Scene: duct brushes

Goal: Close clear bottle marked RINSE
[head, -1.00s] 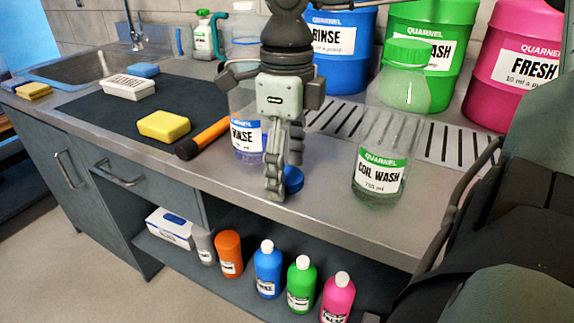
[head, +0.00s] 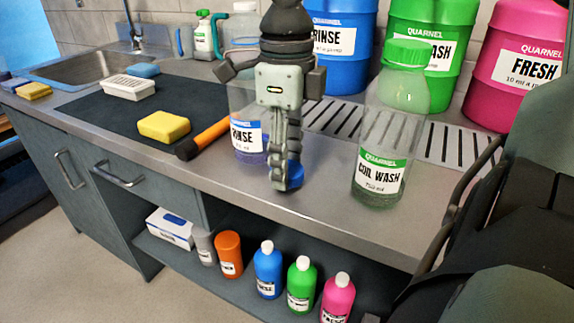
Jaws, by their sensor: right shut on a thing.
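The clear bottle marked RINSE (head: 246,139) stands on the steel counter, with a little blue liquid at its bottom. My right gripper hides its right side and upper part, so I cannot see its mouth. My right gripper (head: 285,184) points down in front and to the right of the bottle. It is shut on a small blue cap (head: 295,173), low at the counter surface. The fingers cover much of the cap. My left gripper is not in view.
A clear COIL WASH bottle (head: 385,150) with a green cap stands to the right. An orange-handled tool (head: 208,136) lies left of the RINSE bottle, near a yellow sponge (head: 164,125). Blue, green and pink tubs line the back. The front counter between gripper and COIL WASH is clear.

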